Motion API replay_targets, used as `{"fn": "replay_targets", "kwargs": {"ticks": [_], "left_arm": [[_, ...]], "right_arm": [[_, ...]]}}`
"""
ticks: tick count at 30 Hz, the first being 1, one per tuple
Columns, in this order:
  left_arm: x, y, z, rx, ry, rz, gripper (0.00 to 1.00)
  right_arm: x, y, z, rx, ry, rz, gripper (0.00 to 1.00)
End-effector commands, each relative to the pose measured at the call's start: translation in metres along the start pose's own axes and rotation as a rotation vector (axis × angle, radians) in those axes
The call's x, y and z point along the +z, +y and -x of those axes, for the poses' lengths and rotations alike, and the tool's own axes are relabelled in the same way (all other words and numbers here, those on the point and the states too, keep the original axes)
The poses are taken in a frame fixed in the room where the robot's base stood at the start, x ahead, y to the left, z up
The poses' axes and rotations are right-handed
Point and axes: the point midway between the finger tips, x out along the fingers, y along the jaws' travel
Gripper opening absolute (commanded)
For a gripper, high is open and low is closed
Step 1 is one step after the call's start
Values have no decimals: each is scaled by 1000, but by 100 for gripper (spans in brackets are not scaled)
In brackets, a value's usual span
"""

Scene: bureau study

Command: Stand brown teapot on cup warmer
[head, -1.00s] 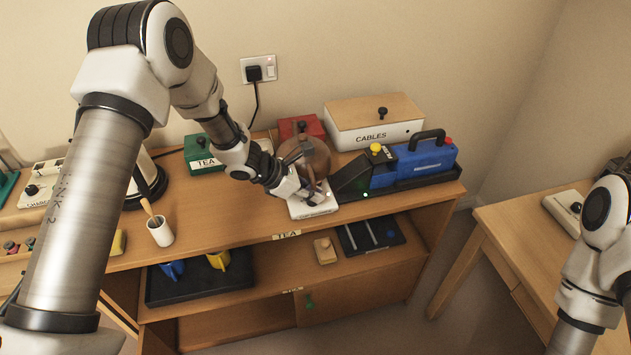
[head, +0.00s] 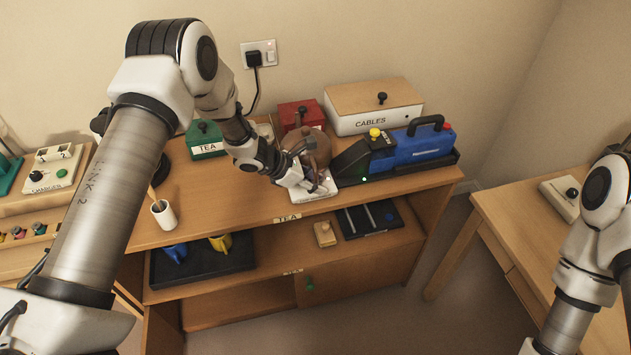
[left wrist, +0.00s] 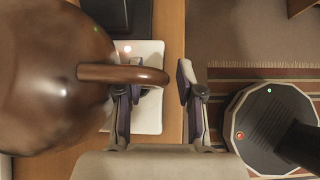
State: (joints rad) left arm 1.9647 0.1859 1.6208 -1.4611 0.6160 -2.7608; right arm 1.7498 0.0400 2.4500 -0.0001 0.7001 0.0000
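The brown teapot (head: 317,147) is on the counter side of the shelf unit, partly hidden behind my left gripper. In the left wrist view its round body (left wrist: 45,75) fills the left side, and its handle (left wrist: 125,74) points right. The white cup warmer (head: 318,192) lies below the gripper; its pale plate (left wrist: 150,112) shows below the handle, beside the body. I cannot tell whether the teapot rests fully on it. My left gripper (left wrist: 158,100) is open, with the handle's end between its parted fingers. My right gripper is outside the view.
A blue case (head: 422,157) on a dark tray stands just right of the teapot. A red box (head: 300,115) and the white CABLES box (head: 372,118) stand behind. A green TEA box (head: 205,140) and white cup (head: 164,215) are left.

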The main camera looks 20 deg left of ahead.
Motion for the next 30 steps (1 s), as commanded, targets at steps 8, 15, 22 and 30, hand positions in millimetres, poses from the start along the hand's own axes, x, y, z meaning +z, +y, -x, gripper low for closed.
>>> {"fn": "replay_targets", "kwargs": {"ticks": [8,15,22,30], "left_arm": [[3,1,6,2,-1,1,37],[2,2,61,5,-5,2,37],[3,1,112,2,-3,1,37],[1,-2,121,-3,2,25,37]], "right_arm": [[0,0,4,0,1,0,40],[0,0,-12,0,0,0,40],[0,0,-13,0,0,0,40],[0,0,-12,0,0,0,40]]}}
